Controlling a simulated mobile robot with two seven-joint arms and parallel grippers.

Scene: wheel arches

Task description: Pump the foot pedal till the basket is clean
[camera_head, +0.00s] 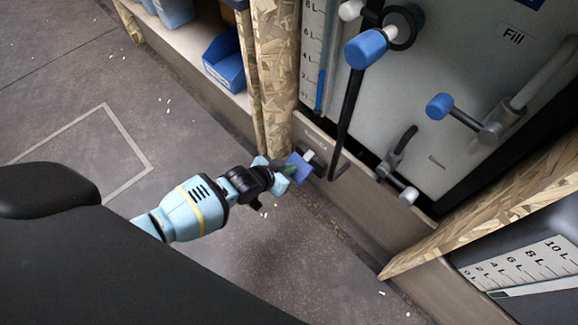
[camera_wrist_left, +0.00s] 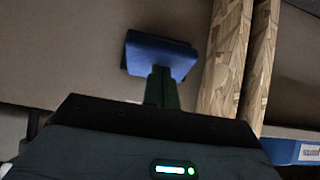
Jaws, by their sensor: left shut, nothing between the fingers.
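The foot pedal (camera_head: 299,167) is a blue pad low at the front of the grey machine (camera_head: 440,110), near the foot of a wooden post. It also shows in the left wrist view (camera_wrist_left: 160,55), straight ahead of the fingers. My left gripper (camera_head: 284,172) is shut and empty, its fingertips at the pedal's near side. In the left wrist view the shut fingers (camera_wrist_left: 162,88) overlap the pedal's lower edge; I cannot tell whether they touch it. The basket is not visible. My right gripper is not in view.
A chipboard post (camera_head: 275,70) stands just left of the pedal, and a chipboard panel (camera_head: 490,225) slants at the right. Blue-ended handles (camera_head: 366,48) stick out of the machine. A blue bin (camera_head: 226,62) sits on a shelf. The floor (camera_head: 75,95) at left is mostly clear, with small white bits.

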